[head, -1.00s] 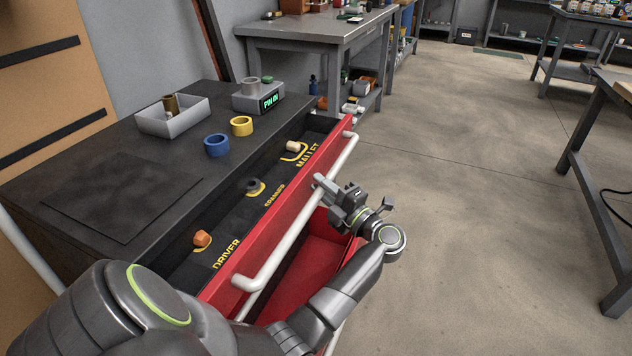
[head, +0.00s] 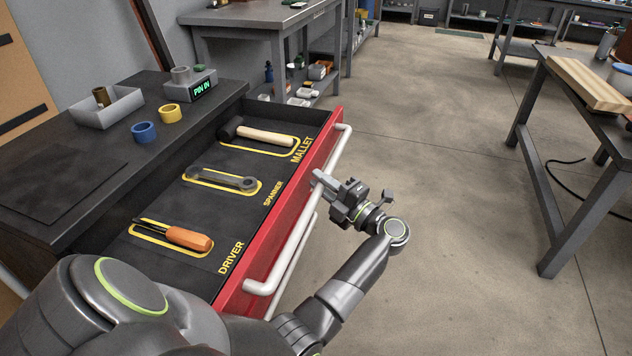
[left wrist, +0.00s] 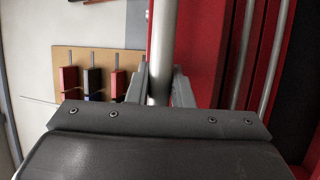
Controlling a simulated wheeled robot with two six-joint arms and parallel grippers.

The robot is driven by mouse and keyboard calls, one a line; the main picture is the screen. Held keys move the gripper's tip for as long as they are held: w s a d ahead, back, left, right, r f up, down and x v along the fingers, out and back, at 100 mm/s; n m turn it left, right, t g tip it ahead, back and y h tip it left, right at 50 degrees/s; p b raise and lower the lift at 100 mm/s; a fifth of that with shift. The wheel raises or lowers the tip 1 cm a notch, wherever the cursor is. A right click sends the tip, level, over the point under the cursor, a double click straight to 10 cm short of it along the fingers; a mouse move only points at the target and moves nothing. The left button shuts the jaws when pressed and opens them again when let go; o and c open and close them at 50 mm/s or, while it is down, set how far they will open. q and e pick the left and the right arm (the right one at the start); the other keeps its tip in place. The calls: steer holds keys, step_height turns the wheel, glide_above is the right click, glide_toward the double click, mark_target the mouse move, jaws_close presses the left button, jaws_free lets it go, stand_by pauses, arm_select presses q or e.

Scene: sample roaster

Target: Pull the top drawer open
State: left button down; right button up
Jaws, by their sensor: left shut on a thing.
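The top drawer (head: 262,255) has a red front and stands well out from the dark cabinet. Its dark liner shows a mallet (head: 262,136), a spanner (head: 222,180) and an orange-handled driver (head: 186,238), each in a yellow-outlined place with its label. A long pale bar handle (head: 292,246) runs along the front. My left gripper (head: 322,182) is shut on this handle. In the left wrist view the handle (left wrist: 162,50) passes between the two fingers (left wrist: 160,88). My right gripper is not in view.
Open floor (head: 440,180) lies right of the drawer, with a workbench (head: 560,130) beyond.

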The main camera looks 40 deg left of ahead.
arm_select(q)
steer(key=shift+d+f, duration=0.1)
steer(key=shift+d, duration=0.2)
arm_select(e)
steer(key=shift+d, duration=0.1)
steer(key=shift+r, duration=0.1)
arm_select(q)
steer(key=c, duration=1.3)
jaws_free()
